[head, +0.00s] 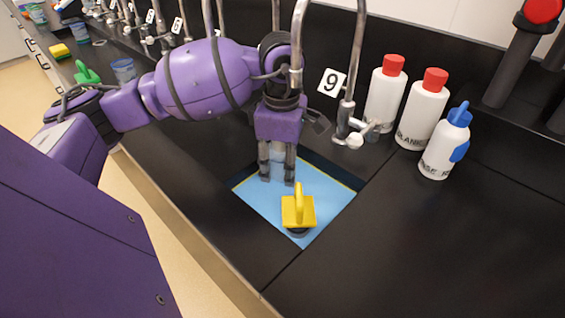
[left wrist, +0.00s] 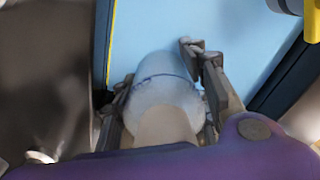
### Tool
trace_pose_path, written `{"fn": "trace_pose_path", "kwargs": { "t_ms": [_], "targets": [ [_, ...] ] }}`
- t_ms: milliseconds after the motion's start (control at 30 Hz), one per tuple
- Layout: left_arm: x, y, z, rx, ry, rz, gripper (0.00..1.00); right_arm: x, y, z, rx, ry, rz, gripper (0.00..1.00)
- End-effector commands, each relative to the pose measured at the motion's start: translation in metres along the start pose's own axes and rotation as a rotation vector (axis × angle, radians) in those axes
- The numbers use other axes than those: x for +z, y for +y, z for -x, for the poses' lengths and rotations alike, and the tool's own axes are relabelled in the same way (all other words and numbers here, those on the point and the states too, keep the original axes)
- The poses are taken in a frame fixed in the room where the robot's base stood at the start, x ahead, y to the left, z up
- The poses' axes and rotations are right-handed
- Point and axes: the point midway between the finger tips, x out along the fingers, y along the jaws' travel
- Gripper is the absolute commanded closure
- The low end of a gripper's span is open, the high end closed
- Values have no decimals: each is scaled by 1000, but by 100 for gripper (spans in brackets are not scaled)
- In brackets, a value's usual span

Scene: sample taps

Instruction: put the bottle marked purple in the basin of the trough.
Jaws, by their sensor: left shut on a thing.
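My left gripper (head: 277,182) points down over the light blue basin (head: 255,198) of the trough. It is shut on a pale, whitish bottle (left wrist: 165,95), which sits between the fingers in the left wrist view. In the head view, the fingers and arm hide most of this bottle (head: 278,156). The blue basin floor (left wrist: 230,25) lies beyond the bottle in the wrist view. I cannot tell whether the bottle touches the floor. My right gripper is not in view.
A yellow-handled object (head: 299,210) stands in the basin's near part. Two white bottles with red caps (head: 386,98) (head: 423,112) and a blue-capped bottle (head: 446,145) stand to the right. A tap (head: 348,120) with a "9" sign (head: 331,83) rises behind the basin.

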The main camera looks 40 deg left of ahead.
Motion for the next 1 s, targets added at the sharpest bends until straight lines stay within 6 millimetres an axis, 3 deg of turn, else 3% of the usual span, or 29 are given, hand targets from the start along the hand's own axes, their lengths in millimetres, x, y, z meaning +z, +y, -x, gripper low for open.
{"fn": "trace_pose_path", "kwargs": {
  "t_ms": [67, 100, 233, 533, 667, 1000],
  "targets": [
    [0, 0, -3, 1, 0, 0, 93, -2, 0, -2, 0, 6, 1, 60],
    [0, 0, -3, 0, 0, 0, 56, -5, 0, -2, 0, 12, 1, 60],
    [0, 0, -2, 0, 0, 0, 40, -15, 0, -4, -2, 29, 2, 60],
    [0, 0, -1, 1, -1, 0, 40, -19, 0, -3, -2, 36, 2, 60],
    [0, 1, 9, 4, -1, 0, 40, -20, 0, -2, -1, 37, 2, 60],
    [1, 2, 79, 6, -2, 1, 40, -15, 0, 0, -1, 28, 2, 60]
  ]
}}
